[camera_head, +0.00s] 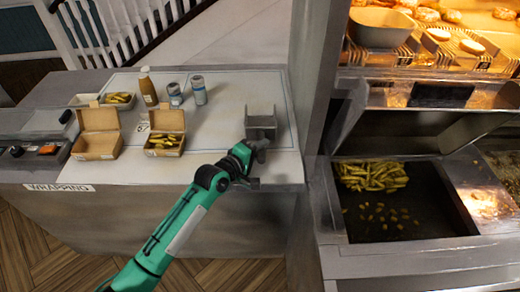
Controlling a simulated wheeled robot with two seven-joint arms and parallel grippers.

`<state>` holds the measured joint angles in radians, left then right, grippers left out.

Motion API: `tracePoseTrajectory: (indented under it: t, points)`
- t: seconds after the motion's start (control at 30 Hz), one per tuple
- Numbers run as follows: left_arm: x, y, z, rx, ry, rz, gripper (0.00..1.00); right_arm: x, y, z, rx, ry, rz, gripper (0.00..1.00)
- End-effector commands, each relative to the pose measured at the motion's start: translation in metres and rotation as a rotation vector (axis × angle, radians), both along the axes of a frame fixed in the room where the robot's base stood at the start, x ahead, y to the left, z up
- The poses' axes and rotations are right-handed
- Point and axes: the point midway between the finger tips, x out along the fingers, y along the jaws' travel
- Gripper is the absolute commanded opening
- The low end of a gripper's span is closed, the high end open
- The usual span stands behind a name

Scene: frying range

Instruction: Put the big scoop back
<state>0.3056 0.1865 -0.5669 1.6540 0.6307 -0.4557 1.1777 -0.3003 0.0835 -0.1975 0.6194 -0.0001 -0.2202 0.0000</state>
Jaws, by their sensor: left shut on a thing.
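The big scoop (261,121) is a grey, squared metal scoop over the right side of the white wrapping counter. My left gripper (258,148) is at the near side of the scoop and shut on it; the dark gripper and wrist hide the grip itself. I cannot tell whether the scoop touches the counter. My right gripper is not in view.
Open cardboard boxes (97,135), one with fries (165,139), stand on the counter's left, with a brown bottle (148,88) and two cans (198,90) behind. A grey post (315,75) separates the counter from the fry bin (400,223), which holds fries.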

Motion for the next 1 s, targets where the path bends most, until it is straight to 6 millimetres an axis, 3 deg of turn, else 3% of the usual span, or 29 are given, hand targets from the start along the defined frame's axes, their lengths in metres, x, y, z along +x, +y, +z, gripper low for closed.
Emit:
tracePoseTrajectory:
  t: [0.47,0.5,0.57,1.0]
  points:
    - [0.0003,0.0003,-0.0111,-0.001,-0.002,0.001,0.00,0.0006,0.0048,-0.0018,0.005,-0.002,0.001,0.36]
    - [0.0002,0.0003,-0.0104,-0.001,-0.001,0.001,0.31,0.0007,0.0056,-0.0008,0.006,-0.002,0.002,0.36]
    - [0.0002,0.0003,-0.0104,-0.001,-0.001,0.001,0.43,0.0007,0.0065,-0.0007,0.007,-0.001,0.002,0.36]
    - [-0.0046,0.0049,-0.0073,0.000,0.000,0.001,0.45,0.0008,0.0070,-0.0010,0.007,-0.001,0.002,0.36]
